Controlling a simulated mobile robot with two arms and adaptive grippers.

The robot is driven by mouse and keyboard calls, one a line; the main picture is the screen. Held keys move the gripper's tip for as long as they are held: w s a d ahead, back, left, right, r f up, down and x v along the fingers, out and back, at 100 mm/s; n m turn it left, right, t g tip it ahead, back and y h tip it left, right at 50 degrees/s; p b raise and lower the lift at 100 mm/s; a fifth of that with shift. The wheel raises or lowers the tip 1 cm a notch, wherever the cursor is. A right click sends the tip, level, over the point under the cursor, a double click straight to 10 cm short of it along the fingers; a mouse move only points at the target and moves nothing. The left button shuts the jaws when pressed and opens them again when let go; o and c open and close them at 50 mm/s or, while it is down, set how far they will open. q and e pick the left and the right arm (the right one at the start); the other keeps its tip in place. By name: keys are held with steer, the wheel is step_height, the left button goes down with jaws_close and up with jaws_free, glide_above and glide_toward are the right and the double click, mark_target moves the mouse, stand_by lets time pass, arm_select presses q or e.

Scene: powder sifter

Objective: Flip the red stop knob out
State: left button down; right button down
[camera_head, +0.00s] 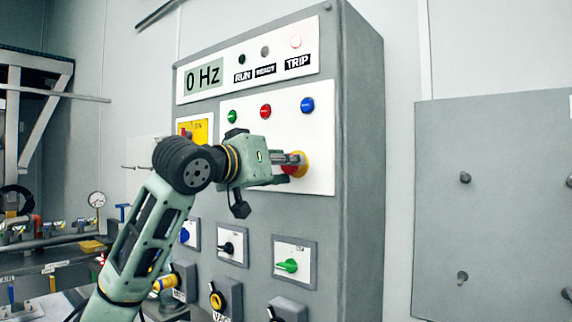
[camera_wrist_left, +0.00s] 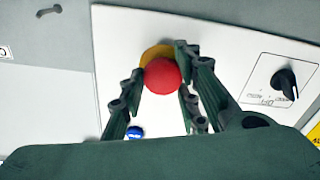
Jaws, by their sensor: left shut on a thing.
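The red stop knob (camera_wrist_left: 162,76) sits in front of a yellow backing disc (camera_wrist_left: 156,52) on the white panel (camera_head: 322,130). My left gripper (camera_wrist_left: 163,88) has a finger on each side of the red knob and is shut on it. In the head view the left gripper (camera_head: 292,160) reaches the knob from the left and covers part of it. A little of the red (camera_head: 291,170) and the yellow disc (camera_head: 302,164) shows around the fingers. My right gripper is in neither view.
Green (camera_head: 232,116), red (camera_head: 265,111) and blue (camera_head: 307,104) buttons sit above the knob. The display (camera_head: 204,78) reads 0 Hz, and the TRIP lamp (camera_head: 296,41) looks pale pink. Below are a green switch (camera_head: 287,265) and a black switch (camera_head: 227,247).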

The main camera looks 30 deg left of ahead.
arm_select(q)
steer(key=shift+s, duration=0.5)
steer(key=c, duration=1.7)
jaws_free()
steer(key=o, duration=0.3)
steer(key=shift+s+d+r, duration=0.1)
steer(key=shift+s, duration=0.2)
steer(key=shift+w, duration=0.15)
steer(key=s, duration=0.8)
steer(key=s+a, duration=0.1)
steer(key=s, duration=0.3)
steer(key=shift+s, duration=0.1)
